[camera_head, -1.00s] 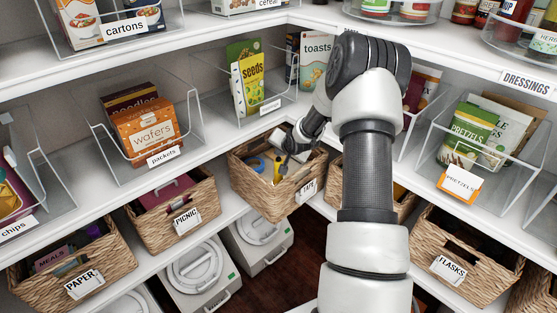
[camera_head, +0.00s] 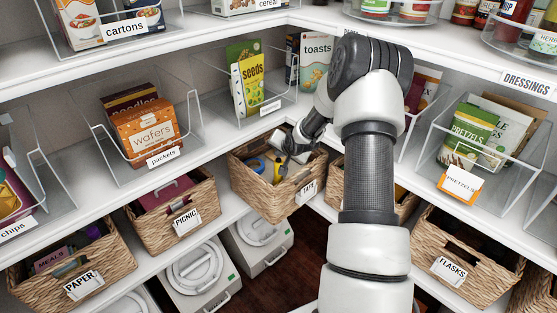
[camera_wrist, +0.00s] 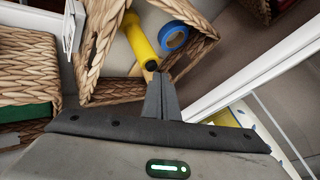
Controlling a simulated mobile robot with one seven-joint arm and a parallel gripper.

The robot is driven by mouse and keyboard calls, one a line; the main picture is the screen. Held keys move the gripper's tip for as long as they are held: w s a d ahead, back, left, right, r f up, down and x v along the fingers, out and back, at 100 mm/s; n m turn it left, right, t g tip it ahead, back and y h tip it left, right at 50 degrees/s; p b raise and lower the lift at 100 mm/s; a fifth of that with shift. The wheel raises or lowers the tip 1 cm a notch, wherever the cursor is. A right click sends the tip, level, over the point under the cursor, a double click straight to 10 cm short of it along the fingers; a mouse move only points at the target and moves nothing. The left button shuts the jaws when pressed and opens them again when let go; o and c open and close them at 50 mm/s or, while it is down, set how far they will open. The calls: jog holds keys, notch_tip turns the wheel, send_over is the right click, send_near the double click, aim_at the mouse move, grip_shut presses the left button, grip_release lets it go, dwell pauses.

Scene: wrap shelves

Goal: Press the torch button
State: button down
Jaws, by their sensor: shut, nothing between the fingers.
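The yellow torch (camera_wrist: 139,40) lies in a wicker basket, with its near end by my fingertips in the wrist view. It also shows as a small yellow shape in the head view (camera_head: 279,172). My gripper (camera_wrist: 159,78) is shut and empty, its tips at or just short of the torch's near end. I cannot tell whether they touch it. In the head view my gripper (camera_head: 294,153) reaches down into the basket (camera_head: 273,196) in the shelf corner. I cannot make out the torch button.
A blue tape roll (camera_wrist: 174,37) lies beside the torch. The basket's woven walls (camera_wrist: 100,45) stand close around my fingers. The picnic basket (camera_head: 168,232) is to the left. The shelf above holds a clear bin with a seeds packet (camera_head: 247,80).

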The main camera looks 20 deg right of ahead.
notch_tip(320, 180, up, 6)
jog(key=p, duration=0.3)
jog(key=shift+p, duration=0.4)
dwell(1.4)
